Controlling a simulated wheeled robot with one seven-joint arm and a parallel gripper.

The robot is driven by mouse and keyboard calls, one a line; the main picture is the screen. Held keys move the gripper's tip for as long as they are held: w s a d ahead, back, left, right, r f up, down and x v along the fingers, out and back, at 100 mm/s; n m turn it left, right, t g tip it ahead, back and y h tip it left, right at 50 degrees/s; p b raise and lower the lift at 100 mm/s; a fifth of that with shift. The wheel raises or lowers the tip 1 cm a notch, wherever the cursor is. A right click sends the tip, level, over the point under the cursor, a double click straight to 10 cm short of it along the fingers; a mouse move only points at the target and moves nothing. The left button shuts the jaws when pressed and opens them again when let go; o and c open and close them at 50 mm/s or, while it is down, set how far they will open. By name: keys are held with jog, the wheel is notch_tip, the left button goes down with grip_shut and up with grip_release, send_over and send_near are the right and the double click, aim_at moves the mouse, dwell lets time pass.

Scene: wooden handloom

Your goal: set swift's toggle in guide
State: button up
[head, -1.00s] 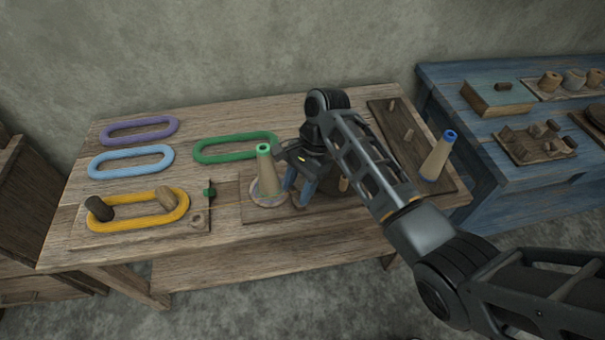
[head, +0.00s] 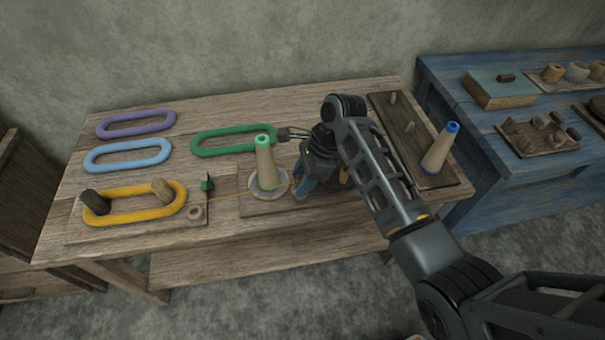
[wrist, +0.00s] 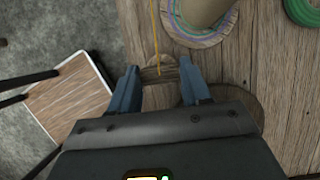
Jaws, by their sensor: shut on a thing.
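My gripper (wrist: 158,82) is shut on a small brown wooden piece (wrist: 164,73), which I take for the toggle. A thin yellow thread (wrist: 155,35) runs to this piece in the wrist view. The swift (head: 80,231) is a board at the left with a yellow skein (head: 135,217) around two wooden pegs. In the head view the thread (head: 232,192) stretches from the swift's side toward my gripper (head: 300,195), beside the green-topped cone (head: 265,165). The toggle is hidden there. I cannot single out the guide with certainty.
A green skein (head: 205,147) lies behind the cone; blue (head: 100,160) and purple (head: 105,127) skeins lie at left. A blue-topped cone (head: 438,152) stands on a dark board at right. A small ring (head: 195,212) and green piece (head: 207,184) sit by the swift.

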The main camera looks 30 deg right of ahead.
jog(key=shift+f, duration=0.6)
jog(key=o, duration=1.1)
jog(key=shift+v, duration=3.9)
